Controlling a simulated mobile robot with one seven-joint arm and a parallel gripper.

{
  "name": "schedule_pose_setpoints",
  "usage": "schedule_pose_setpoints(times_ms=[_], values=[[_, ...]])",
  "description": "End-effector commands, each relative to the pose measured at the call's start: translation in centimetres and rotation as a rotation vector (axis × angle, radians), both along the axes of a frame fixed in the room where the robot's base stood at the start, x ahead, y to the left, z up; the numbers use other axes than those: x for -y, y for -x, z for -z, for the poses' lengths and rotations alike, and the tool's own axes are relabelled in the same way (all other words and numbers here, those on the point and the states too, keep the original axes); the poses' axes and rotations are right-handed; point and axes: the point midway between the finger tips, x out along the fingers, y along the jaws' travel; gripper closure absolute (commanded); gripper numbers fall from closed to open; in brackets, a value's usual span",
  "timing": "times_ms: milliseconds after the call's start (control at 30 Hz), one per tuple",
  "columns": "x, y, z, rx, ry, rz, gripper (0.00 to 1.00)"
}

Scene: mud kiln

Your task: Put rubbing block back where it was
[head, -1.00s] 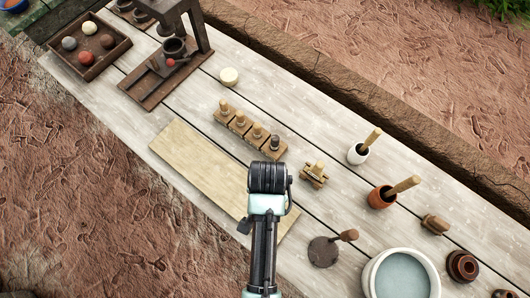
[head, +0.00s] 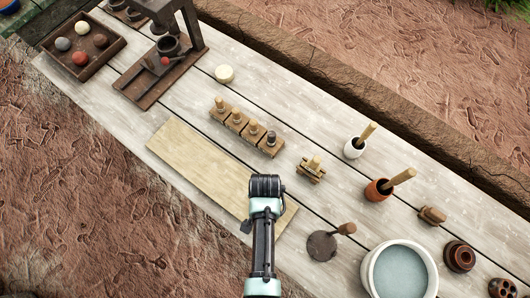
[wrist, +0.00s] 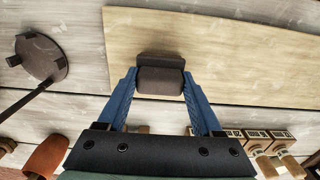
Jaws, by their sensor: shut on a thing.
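My gripper (wrist: 160,84) is shut on a small dark brown block (wrist: 161,76), which I take to be the rubbing block. Its two blue fingers press the block's sides. In the wrist view the block shows against the pale wooden board (wrist: 230,50), near the board's edge; I cannot tell whether it touches the board. In the head view my wrist (head: 266,187) covers the right part of the board (head: 195,165), and the fingers and block are hidden under it.
A row of wooden stamps (head: 236,122) and a small wooden piece (head: 311,170) lie behind the board. A round dark tool (head: 322,246) and a water basin (head: 402,270) stand to the right. Two pots with handles (head: 356,147) (head: 379,189) are further back. Bare table lies between them.

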Motion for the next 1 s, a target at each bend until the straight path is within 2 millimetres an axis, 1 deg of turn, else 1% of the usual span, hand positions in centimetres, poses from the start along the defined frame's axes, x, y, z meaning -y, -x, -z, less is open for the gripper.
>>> schedule_pose_setpoints(times_ms=[167, 200, 267, 300, 367, 633, 767, 867, 1000], values=[[0.0, 0.0, 0.3, 0.0, 0.0, 0.0, 0.85], [0.0, 0.0, 0.4, 0.0, 0.0, 0.0, 0.31], [0.0, 0.0, 0.3, 0.0, 0.0, 0.0, 0.2], [0.0, 0.0, 0.3, 0.0, 0.0, 0.0, 0.13], [0.0, 0.0, 0.3, 0.0, 0.0, 0.0, 0.03], [0.0, 0.0, 0.2, 0.0, 0.0, 0.0, 0.03], [0.0, 0.0, -0.4, 0.001, 0.001, 0.0, 0.03], [0.0, -0.1, -1.4, 0.002, 0.0, 0.0, 0.03], [0.0, -0.1, -3.8, 0.004, 0.001, 0.0, 0.03]])
